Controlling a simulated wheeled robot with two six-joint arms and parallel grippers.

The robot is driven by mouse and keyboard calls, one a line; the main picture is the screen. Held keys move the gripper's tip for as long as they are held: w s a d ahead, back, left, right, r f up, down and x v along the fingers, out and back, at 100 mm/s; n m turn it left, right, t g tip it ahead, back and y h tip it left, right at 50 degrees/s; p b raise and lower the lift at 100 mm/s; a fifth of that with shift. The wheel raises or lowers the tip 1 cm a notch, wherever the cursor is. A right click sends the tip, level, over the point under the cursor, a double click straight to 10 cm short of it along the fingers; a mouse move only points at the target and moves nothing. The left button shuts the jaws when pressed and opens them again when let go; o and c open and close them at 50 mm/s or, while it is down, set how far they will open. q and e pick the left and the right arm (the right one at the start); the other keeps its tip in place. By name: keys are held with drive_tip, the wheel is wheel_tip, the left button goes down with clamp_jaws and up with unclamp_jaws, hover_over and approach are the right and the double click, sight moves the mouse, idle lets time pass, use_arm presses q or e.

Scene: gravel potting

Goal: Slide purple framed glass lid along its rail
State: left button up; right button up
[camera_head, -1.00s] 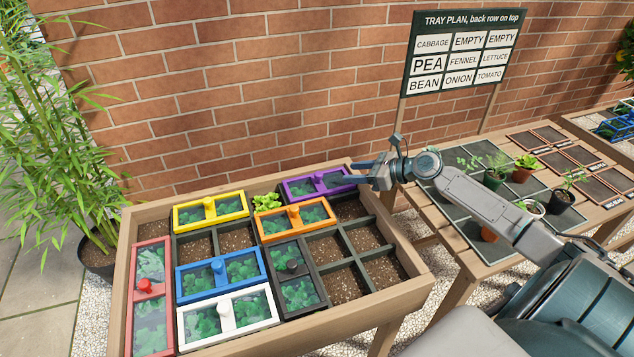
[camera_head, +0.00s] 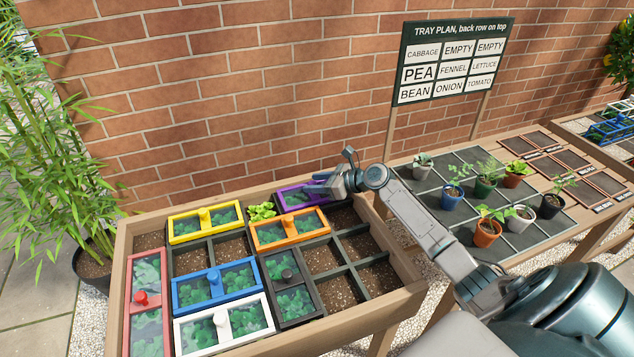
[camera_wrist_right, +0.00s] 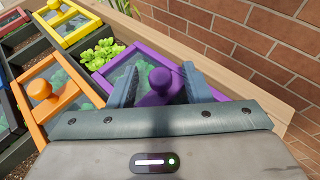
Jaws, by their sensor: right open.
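The purple framed glass lid (camera_head: 290,197) lies at the back right of the planter box, against the back wall of the box. My right gripper (camera_head: 318,188) is over its right part and hides much of it. In the right wrist view the purple lid (camera_wrist_right: 112,64) has a round purple knob (camera_wrist_right: 160,80). The open fingers of my right gripper (camera_wrist_right: 158,85) stand on either side of the knob, with gaps beside it. My left gripper is not in view.
The orange lid (camera_head: 290,229) lies in front of the purple one, and a leafy green plant (camera_head: 262,211) shows to its left. Yellow (camera_head: 204,221), blue, white, red and black lids lie around. Open soil cells (camera_head: 335,290) lie at the right.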

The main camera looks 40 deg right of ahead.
sight(283, 202)
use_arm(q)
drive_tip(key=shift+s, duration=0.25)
use_arm(e)
drive_tip(key=shift+c, duration=0.4)
clamp_jaws()
drive_tip(key=a+p, duration=0.2)
drive_tip(key=a, duration=0.1)
drive_tip(key=w+a+p, duration=0.1)
drive_tip(key=a+p, duration=0.2)
drive_tip(key=w+a+p, duration=0.1)
drive_tip(key=a+p, duration=0.2)
drive_tip(key=shift+r, duration=0.15)
drive_tip(key=shift+w+a, duration=0.15)
drive_tip(key=shift+a, duration=0.25)
drive_tip(key=shift+a+f, duration=0.2)
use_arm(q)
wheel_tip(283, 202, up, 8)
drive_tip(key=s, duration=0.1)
use_arm(e)
drive_tip(key=shift+o, duration=0.4)
unclamp_jaws()
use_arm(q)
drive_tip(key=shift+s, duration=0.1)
